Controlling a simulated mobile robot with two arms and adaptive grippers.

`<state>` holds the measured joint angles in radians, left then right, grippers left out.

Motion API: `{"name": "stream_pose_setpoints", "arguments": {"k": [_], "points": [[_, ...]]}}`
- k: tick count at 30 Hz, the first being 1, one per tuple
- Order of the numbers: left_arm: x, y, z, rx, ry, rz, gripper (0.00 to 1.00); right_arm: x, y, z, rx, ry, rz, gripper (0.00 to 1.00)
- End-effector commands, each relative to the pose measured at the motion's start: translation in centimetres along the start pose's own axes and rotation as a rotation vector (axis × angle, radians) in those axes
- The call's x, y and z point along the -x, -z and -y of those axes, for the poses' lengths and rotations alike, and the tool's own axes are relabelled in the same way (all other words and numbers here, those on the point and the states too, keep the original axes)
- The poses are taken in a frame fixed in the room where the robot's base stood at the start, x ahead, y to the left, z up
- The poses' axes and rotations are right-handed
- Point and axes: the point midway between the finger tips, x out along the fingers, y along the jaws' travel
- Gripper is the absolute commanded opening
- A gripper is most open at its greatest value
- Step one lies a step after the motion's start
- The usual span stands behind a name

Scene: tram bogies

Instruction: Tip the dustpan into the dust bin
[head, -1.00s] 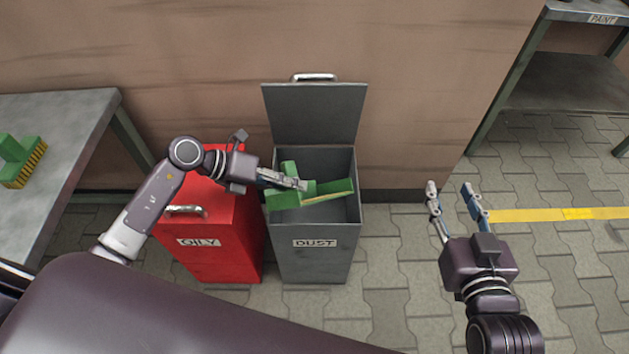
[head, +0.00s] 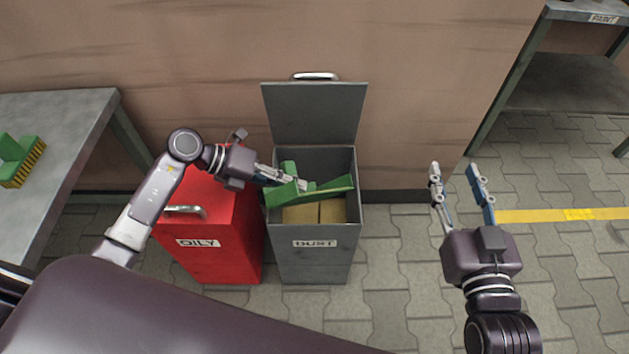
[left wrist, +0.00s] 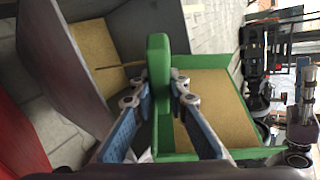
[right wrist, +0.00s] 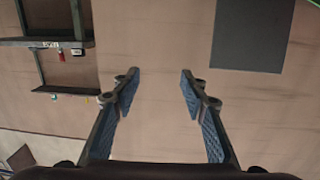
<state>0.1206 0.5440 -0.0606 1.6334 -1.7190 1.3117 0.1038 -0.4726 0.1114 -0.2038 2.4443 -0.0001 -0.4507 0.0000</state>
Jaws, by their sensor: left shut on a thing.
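The green dustpan (head: 325,187) is over the open mouth of the grey dust bin (head: 315,262), tilted. My left gripper (head: 300,184) is shut on its upright green handle, which also shows between the fingers in the left wrist view (left wrist: 158,85). In that view a tan layer (left wrist: 218,100) shows within the pan's green rim. Tan dust (head: 315,213) shows inside the bin below the pan; the pan hides part of it. The bin's lid (head: 314,115) stands open against the wall. My right gripper (head: 454,168) is open and empty, right of the bin.
A red bin marked OILY (head: 212,262) stands close on the left of the dust bin. A grey table (head: 65,120) with a green brush (head: 20,160) is at the far left. A shelf marked PAINT (head: 570,85) is at the right. The paved floor between is clear.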

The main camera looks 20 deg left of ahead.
Motion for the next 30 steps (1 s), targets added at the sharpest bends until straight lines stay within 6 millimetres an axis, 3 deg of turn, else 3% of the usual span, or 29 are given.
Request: {"name": "stream_pose_setpoints", "arguments": {"k": [30], "points": [[-0.1,-0.1,-0.1,0.076,0.033,-0.047,0.0,0.0,2.6,0.3,-0.004,0.006,-0.128,0.4]]}}
